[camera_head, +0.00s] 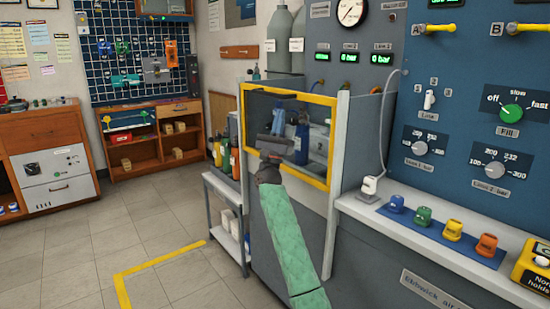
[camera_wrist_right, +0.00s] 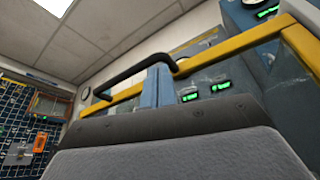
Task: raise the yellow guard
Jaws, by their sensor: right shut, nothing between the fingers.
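The yellow guard (camera_head: 334,140) is a clear panel in a yellow frame on the front of the test bench cabinet. Its yellow frame also shows in the right wrist view (camera_wrist_right: 235,45). A black bar handle (camera_wrist_right: 125,74) is fixed to its upper part. My right gripper (camera_head: 280,120) is in front of the panel, just below the handle. In the wrist view its blue-grey fingers (camera_wrist_right: 158,90) are together and empty, their tips close under the handle bar. I cannot tell whether they touch it. My left gripper is not in view.
Bottles (camera_head: 301,142) stand behind the panel. To the right, a ledge (camera_head: 410,229) carries several coloured blocks below a blue control panel (camera_head: 460,100) with knobs. A low shelf cart (camera_head: 222,184) stands at the left. The tiled floor further left is clear.

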